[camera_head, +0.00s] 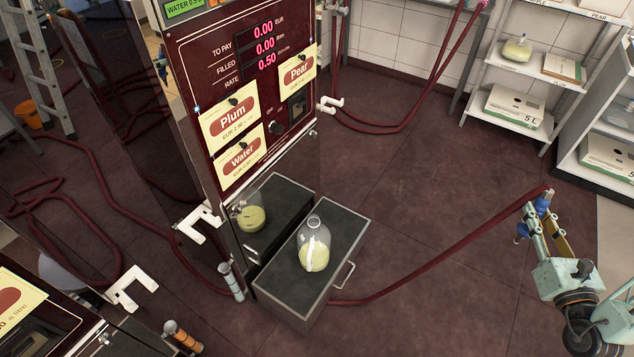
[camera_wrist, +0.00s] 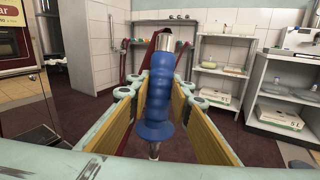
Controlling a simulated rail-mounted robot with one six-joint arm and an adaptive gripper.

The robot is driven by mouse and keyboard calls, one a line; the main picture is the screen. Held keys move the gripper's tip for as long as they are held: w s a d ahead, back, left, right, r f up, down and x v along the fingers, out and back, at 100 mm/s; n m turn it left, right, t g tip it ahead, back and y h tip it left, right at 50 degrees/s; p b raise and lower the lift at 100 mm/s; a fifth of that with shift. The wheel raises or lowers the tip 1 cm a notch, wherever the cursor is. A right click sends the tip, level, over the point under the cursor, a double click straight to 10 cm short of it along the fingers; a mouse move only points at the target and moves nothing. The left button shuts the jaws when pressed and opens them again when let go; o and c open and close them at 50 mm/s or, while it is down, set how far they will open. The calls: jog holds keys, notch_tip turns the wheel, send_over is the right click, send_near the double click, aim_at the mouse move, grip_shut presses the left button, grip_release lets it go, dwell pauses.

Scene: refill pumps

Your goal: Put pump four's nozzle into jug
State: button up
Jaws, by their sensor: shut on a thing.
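My gripper (camera_head: 543,222) is at the right side of the head view, shut on a blue-handled nozzle (camera_head: 543,203). In the wrist view the ribbed blue nozzle grip (camera_wrist: 158,105) stands upright between the two yellow-padded fingers, with its metal end at the top. A dark red hose (camera_head: 440,254) runs from the nozzle down left towards the pump's drawer. The clear glass jug (camera_head: 314,246) stands upright on the pulled-out drawer tray (camera_head: 341,240), with pale yellow liquid inside. My gripper and nozzle are well to the right of the jug.
The dark red pump (camera_head: 215,60) carries Plum, Pear and Water signs and a lit display. White hooks (camera_head: 201,222) stick out at its side. Shelves (camera_head: 530,60) with boxes stand at the upper right. The floor between the drawer and my gripper is clear except for the hose.

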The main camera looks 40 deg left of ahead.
jog(key=s+a+f+n+g+y, duration=0.15)
jog(key=a+n+g+y, duration=0.3)
jog(key=a, duration=1.25)
jog(key=s+a+f+n+g+y, duration=0.1)
jog(key=a+f+n+g+y, duration=0.3)
jog(key=a, duration=1.4)
jog(key=s+a+f+n+g, duration=0.1)
jog(key=s+a+g, duration=0.3)
jog(key=a, duration=0.5)
jog(key=s+a+f+n+g, duration=0.1)
jog(key=s+a+n+g, duration=0.2)
jog(key=s+a, duration=0.4)
jog(key=s+a+f+n+g+b, duration=0.1)
jog(key=s+a+g, duration=0.4)
jog(key=a, duration=0.7)
jog(key=shift+s+a+n, duration=0.25)
jog(key=shift+s+n, duration=0.6)
jog(key=shift+f, duration=0.15)
